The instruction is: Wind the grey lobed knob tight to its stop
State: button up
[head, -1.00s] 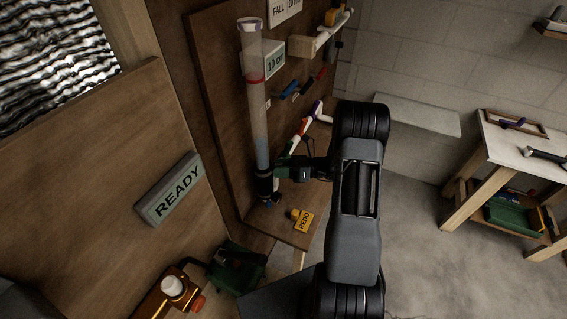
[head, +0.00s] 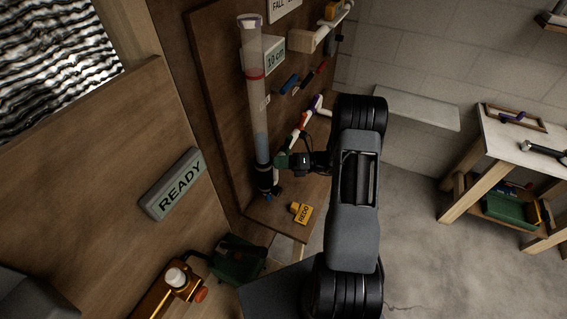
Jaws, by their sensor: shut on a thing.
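My gripper (head: 281,161) reaches left from my arm to the lower part of a tall clear tube (head: 254,95) on the wooden board. Its jaws are shut at the dark fitting (head: 264,178) near the tube's foot. The grey lobed knob cannot be made out as a separate thing; the jaws and wrist cover that spot. How far it is turned cannot be seen. The tube stands upright with a red ring (head: 254,75) high up and a bluish filling lower down.
A READY sign (head: 173,185) is at left, and a brass fitting with a white knob (head: 175,278) is at lower left. Coloured handles (head: 289,83) hang right of the tube. A workbench (head: 512,140) stands far right.

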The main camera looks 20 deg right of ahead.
jog(key=shift+m, duration=0.4)
jog(key=m, duration=0.6)
jog(key=o, duration=0.9)
jog(key=shift+a, duration=0.1)
jog(key=shift+o, duration=0.2)
jog(key=shift+v, duration=2.55)
